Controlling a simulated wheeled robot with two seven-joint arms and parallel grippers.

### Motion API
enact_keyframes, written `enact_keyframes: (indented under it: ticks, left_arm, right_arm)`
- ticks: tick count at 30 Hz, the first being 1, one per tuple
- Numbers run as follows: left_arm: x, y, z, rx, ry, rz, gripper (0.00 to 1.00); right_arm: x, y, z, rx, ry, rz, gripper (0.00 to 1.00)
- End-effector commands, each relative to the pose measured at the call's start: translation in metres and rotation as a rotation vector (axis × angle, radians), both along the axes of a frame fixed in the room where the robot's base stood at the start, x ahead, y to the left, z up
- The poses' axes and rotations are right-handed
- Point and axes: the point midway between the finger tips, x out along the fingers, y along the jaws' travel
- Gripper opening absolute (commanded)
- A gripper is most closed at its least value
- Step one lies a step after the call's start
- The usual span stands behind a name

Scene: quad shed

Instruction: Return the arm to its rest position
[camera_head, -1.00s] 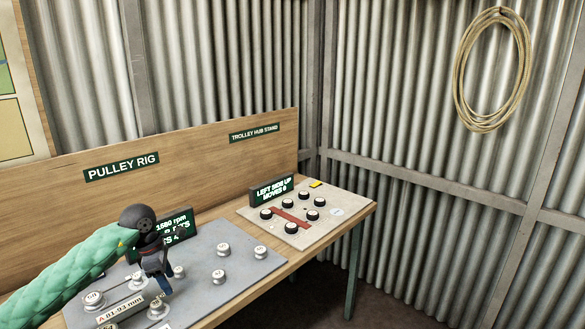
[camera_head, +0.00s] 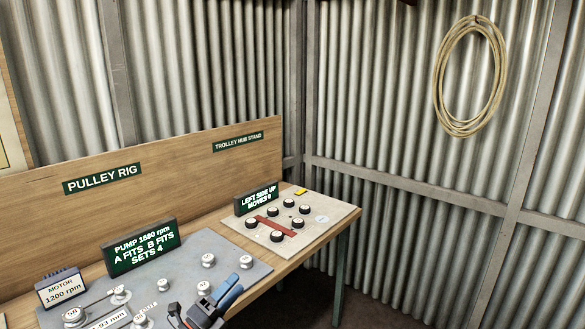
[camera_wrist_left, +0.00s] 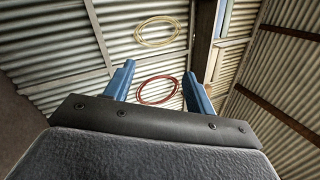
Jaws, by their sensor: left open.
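My left gripper (camera_head: 218,302) shows at the bottom of the head view, over the front edge of the grey pulley rig board (camera_head: 232,262). Its blue fingers are apart. In the left wrist view the two blue fingers of the gripper (camera_wrist_left: 158,88) stand wide apart with nothing between them. That view looks toward the corrugated wall, with a tan rope coil and a red coil beyond the fingers. The rest of my left arm is mostly out of the head view. My right gripper is not in view.
The bench carries the pulley rig with a green display (camera_head: 141,247), a motor label (camera_head: 62,288) and several pulleys. The trolley hub stand (camera_head: 317,232) is at the right end. A tan rope coil (camera_head: 440,90) hangs on the wall. A red coil (camera_wrist_left: 157,90) shows in the wrist view.

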Motion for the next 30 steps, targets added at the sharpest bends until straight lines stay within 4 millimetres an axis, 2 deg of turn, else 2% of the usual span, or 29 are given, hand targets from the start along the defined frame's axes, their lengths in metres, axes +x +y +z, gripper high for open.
enact_keyframes:
  ticks: [5, 11, 17, 21, 24, 30]
  left_arm:
    - [-0.009, 0.036, -0.027, -0.325, 0.255, 0.195, 0.55]
    - [-0.035, 0.076, -0.086, -0.644, 0.577, 0.419, 0.55]
    - [-0.09, 0.098, -0.161, -0.912, 0.932, 0.648, 0.55]
    - [-0.146, 0.101, -0.211, -1.058, 1.192, 0.808, 0.55]
    - [-0.182, 0.098, -0.235, -1.124, 1.342, 0.898, 0.55]
    - [-0.236, 0.089, -0.261, -1.194, 1.548, 1.02, 0.55]
  right_arm:
    - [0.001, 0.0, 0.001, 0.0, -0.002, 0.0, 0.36]
    - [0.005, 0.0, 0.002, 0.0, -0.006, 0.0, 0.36]
    - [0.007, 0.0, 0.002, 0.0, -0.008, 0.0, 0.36]
    - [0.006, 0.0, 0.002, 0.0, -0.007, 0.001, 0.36]
    - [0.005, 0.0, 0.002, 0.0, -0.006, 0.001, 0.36]
    - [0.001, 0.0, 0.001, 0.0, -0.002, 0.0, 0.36]
